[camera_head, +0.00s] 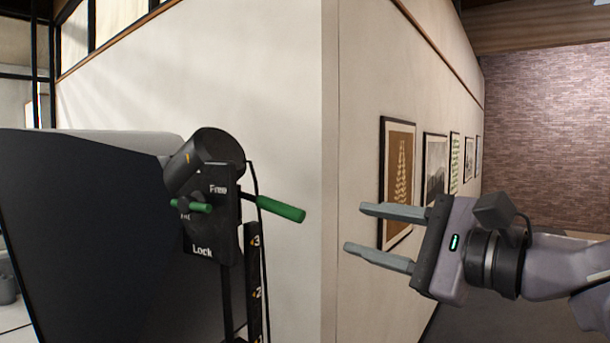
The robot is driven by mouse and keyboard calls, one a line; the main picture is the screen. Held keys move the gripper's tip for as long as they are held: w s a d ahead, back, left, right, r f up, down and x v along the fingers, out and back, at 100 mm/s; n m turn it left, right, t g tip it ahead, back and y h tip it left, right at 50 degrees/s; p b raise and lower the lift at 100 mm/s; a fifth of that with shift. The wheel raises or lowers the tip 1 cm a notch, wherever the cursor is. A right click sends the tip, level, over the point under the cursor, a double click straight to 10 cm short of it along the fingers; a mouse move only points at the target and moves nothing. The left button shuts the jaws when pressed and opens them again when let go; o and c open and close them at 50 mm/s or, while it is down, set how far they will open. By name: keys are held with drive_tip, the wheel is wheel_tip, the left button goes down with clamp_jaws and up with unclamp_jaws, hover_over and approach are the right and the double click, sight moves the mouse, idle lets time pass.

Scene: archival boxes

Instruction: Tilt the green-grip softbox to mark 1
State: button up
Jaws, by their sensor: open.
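The softbox (100,220) is a large dark hood on the left, cut off by the left and lower picture edges. A black cylindrical lamp head (205,160) joins it. A green grip (281,209) sticks out to the right from the head. A shorter green lever (190,207) sits on a black plate (212,232) marked "Free" above and "Lock" below. A scale (256,290) below shows numbers 3 and 2; mark 1 is not in view. My gripper (357,228) is open and empty, pointing left, right of the green grip and apart from it.
A pale wall corner (322,150) stands behind the grip and gripper. Several framed pictures (398,182) hang on the wall behind my gripper. A black cable (255,188) hangs beside the head. The space between grip and gripper looks clear.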

drive_tip(key=p, duration=0.1)
approach(282, 216)
drive_tip(key=x, duration=0.3)
drive_tip(key=p+x, duration=0.1)
drive_tip(key=x, duration=0.3)
drive_tip(key=p+x, duration=0.1)
drive_tip(key=x, duration=0.3)
drive_tip(key=shift+w+d+r, duration=0.3)
drive_tip(key=shift+w+r, duration=0.05)
clamp_jaws()
idle(0.5)
